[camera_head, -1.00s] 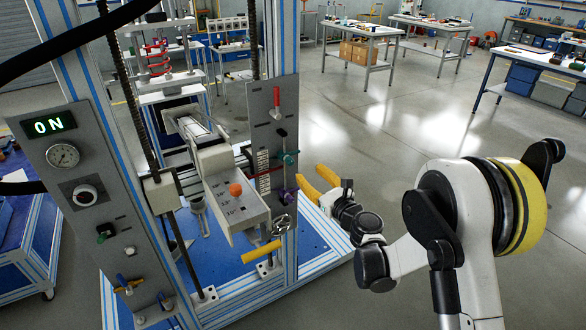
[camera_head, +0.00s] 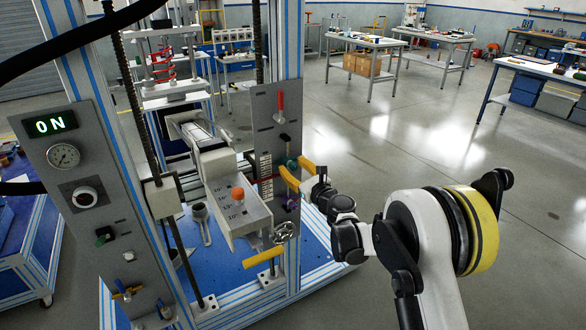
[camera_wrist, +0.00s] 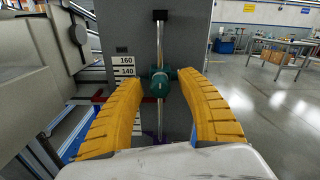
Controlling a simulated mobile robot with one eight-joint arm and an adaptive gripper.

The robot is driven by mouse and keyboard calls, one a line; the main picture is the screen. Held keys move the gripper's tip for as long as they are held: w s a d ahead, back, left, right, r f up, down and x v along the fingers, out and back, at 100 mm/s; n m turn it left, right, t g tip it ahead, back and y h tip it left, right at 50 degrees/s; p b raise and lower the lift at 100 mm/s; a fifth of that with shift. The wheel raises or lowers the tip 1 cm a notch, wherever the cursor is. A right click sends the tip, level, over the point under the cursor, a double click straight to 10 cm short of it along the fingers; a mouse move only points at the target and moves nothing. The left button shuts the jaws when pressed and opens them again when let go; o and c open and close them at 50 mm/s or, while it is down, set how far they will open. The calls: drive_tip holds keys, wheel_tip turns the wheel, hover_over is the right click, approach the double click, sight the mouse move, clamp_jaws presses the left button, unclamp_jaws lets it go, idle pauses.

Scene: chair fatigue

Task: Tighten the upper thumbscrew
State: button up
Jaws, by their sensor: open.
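The upper thumbscrew is a teal knob (camera_head: 291,162) on a vertical rod on the right grey panel (camera_head: 266,110) of the machine. In the wrist view the teal knob (camera_wrist: 160,83) shows centred between my yellow fingertips. My gripper (camera_head: 293,167) is open and faces the panel, one finger on each side of the knob. The wrist view shows a gap on both sides of the knob, so my gripper (camera_wrist: 161,77) is not closed on it. A purple lower thumbscrew (camera_head: 291,203) sits below on the same rod, mostly hidden in the wrist view.
A red-handled lever (camera_head: 280,102) is above the knob, and a metal handwheel (camera_head: 284,232) is below. A grey box with an orange knob (camera_head: 238,194) juts out left of my gripper. A scale (camera_wrist: 124,66) stands left of the rod. The floor to the right is clear.

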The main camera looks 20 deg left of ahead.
clamp_jaws()
